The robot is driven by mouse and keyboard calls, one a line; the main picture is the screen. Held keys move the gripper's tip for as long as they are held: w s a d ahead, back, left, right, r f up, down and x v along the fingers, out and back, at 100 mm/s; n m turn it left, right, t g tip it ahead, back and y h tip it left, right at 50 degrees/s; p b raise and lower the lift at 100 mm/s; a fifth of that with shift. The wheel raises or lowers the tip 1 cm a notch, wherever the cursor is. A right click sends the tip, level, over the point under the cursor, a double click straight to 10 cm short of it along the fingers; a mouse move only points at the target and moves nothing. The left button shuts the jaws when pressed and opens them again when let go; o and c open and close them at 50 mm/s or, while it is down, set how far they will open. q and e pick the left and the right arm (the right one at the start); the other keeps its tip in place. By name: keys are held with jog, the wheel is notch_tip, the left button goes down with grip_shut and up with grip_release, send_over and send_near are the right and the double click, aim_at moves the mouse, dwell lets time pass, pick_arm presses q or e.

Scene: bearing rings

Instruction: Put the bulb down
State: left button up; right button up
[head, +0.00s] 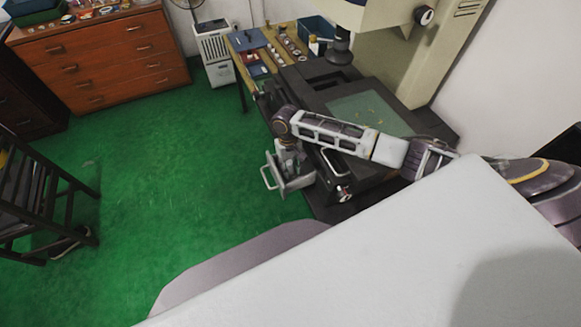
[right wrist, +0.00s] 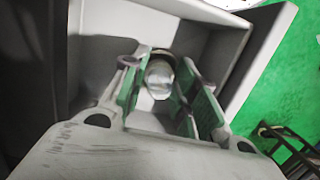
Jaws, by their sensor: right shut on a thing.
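The bulb (right wrist: 160,80) shows in the right wrist view as a rounded, clear, shiny thing between the two fingers. My right gripper (right wrist: 160,62) is shut on it. In the head view my right gripper (head: 287,163) points down over a small grey open drawer (head: 296,184) at the front of the dark machine. In the right wrist view grey drawer walls (right wrist: 235,70) surround the fingertips. The bulb cannot be made out in the head view. Whether it touches the drawer floor I cannot tell. My left gripper is not in view.
The machine (head: 380,110) with a pale green plate stands behind my right arm. A workbench (head: 265,45) with trays and small parts is at the back. A wooden chest of drawers (head: 105,60) and a dark chair (head: 40,195) stand left. Green floor is free between them.

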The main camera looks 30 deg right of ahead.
jog(key=shift+f, duration=0.1)
jog(key=o, duration=0.7)
jog(key=shift+o, duration=0.2)
notch_tip(320, 180, up, 12)
jog(key=w, duration=0.1)
jog(key=shift+w+b, duration=0.3)
jog(key=shift+w, duration=0.1)
dwell(0.8)
